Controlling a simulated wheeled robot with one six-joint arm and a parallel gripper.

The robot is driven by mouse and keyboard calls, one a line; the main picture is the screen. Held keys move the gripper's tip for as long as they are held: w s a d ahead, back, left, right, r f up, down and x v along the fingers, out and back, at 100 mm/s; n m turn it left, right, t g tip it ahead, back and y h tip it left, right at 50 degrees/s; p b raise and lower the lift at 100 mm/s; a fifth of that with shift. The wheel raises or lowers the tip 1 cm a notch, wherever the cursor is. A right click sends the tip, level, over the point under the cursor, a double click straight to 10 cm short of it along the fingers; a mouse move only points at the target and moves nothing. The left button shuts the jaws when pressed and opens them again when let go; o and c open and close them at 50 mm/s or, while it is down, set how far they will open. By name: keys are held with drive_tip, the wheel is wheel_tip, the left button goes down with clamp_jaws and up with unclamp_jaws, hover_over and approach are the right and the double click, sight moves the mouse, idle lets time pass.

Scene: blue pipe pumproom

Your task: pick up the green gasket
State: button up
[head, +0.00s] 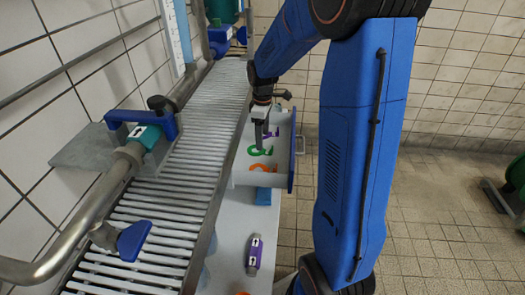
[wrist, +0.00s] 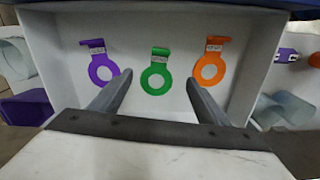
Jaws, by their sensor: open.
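The green gasket (wrist: 158,72) is a flat ring with a tab and small label, lying in a pale open drawer (wrist: 255,22). It also shows in the head view (head: 258,151) just below my gripper (head: 262,133). In the wrist view my gripper (wrist: 155,88) is open and empty, with its two fingers either side of the green gasket's ring in the picture. The fingers appear above the drawer floor; the exact height is unclear. A purple gasket (wrist: 102,65) lies to the left and an orange gasket (wrist: 209,66) to the right.
The drawer's side walls and blue front panel (head: 292,160) stand close around the gaskets. A grated channel (head: 170,185) runs along the left in the head view.

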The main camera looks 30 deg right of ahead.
sight(265, 151)
drive_tip(key=shift+w+d+f, duration=0.1)
drive_tip(key=shift+w+f, duration=0.05)
drive_tip(key=shift+f, duration=2.5)
drive_tip(key=c, duration=1.1)
drive_tip(key=shift+r, duration=0.1)
